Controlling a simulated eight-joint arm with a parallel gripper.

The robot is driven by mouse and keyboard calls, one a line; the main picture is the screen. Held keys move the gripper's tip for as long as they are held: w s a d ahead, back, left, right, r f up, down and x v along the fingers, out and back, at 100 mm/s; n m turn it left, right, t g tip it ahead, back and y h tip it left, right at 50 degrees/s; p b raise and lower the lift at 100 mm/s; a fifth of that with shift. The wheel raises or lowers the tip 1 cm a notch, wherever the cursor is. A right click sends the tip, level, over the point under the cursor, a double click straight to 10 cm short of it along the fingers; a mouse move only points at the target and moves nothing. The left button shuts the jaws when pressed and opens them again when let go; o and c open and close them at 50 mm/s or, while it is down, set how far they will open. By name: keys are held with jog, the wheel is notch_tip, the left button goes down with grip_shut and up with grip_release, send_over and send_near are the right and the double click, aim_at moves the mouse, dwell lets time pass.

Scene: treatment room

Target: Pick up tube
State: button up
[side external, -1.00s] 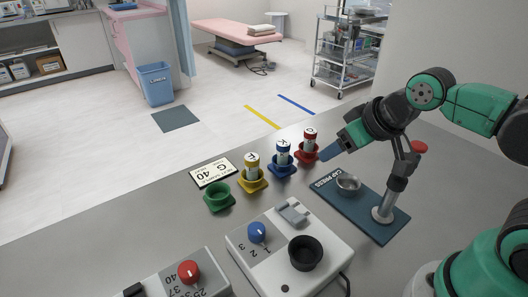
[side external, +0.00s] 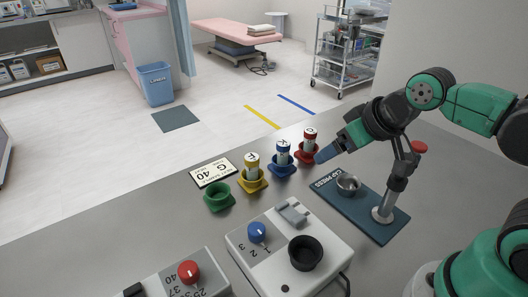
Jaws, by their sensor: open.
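Three capped tubes stand upright in coloured holders in a row on the grey table. The yellow-capped tube (side external: 253,166) stands in a yellow holder (side external: 253,184). The blue-capped tube (side external: 283,154) stands in a blue holder (side external: 281,170). The red-capped tube (side external: 309,141) stands in a red holder (side external: 305,158). A green holder (side external: 218,198) at the left end looks empty. My gripper (side external: 322,156) is open, with its blue fingers just right of the red-capped tube and holder. Whether a finger touches them, I cannot tell.
A cap press (side external: 381,229) with a metal cup stands right of the holders. A card reading G 40 (side external: 211,173) lies behind the green holder. A dial box with a black well (side external: 306,253) and a red-knob box (side external: 188,272) are at the front.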

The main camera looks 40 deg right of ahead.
jog(key=w, duration=0.1)
jog(key=n+g+y, duration=0.1)
jog(key=n+y, duration=0.7)
send_over(311, 131)
jog(key=s, duration=0.3)
notch_tip(311, 131, down, 4)
jog(key=d+n, duration=0.1)
jog(key=d+f+y, duration=0.1)
jog(key=d+f+n, duration=0.1)
jog(key=shift+w+d+f+n+t+y, duration=0.2)
jog(key=shift+w+d+n+t+y, duration=0.1)
jog(key=shift+y, duration=0.1)
jog(key=shift+d+f, duration=0.2)
jog(key=shift+f+n, duration=0.2)
jog(key=shift+n, duration=0.1)
jog(key=shift+x, duration=2.65)
jog(key=shift+r, duration=0.15)
grip_shut()
